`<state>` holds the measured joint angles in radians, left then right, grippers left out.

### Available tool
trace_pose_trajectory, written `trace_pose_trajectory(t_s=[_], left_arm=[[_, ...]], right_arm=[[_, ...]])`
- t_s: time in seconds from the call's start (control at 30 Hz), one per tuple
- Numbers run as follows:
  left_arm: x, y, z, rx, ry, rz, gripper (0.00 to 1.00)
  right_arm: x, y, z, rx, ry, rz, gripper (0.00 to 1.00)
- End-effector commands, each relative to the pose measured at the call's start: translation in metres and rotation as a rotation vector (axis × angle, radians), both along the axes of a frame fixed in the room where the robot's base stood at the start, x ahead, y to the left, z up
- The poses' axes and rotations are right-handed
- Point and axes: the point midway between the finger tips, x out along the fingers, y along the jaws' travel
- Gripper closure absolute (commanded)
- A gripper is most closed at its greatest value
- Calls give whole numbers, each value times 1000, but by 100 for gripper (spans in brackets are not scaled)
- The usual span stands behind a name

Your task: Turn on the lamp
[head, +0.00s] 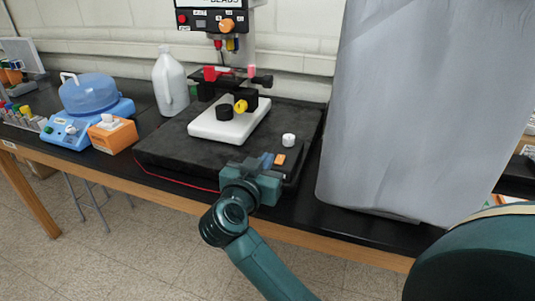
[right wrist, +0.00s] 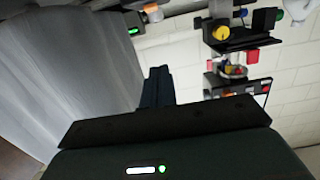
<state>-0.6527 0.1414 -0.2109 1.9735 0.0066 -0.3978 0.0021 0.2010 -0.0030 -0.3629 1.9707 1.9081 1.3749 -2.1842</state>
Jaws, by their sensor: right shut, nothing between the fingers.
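No separate lamp stands out by its shape. A stand device has a black base (head: 170,150) on the table, with an orange switch-like part (head: 280,159) and a white knob (head: 288,140) near its front right corner. My right gripper (head: 272,160) is over that corner, just left of the orange part; I cannot tell whether it touches it. Its fingers (right wrist: 157,88) are together and empty in the right wrist view. A small green light (right wrist: 133,31) glows at the top of that view. My left gripper is not in view.
A white block (head: 210,124) lies on the base under the device's head, which has a control panel (head: 210,20). A large grey covered box (head: 400,110) stands close on the right. An orange box (head: 113,135), a blue device (head: 88,100) and a white jug (head: 170,82) stand left.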

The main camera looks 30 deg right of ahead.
Motion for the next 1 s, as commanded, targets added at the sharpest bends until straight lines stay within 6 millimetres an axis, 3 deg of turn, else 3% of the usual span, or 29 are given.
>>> trace_pose_trajectory(t_s=[0.53,1.0], left_arm=[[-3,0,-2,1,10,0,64],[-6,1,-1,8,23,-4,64]], right_arm=[[7,-6,-2,6,28,-1,100],[66,-77,-13,6,28,-2,100]])
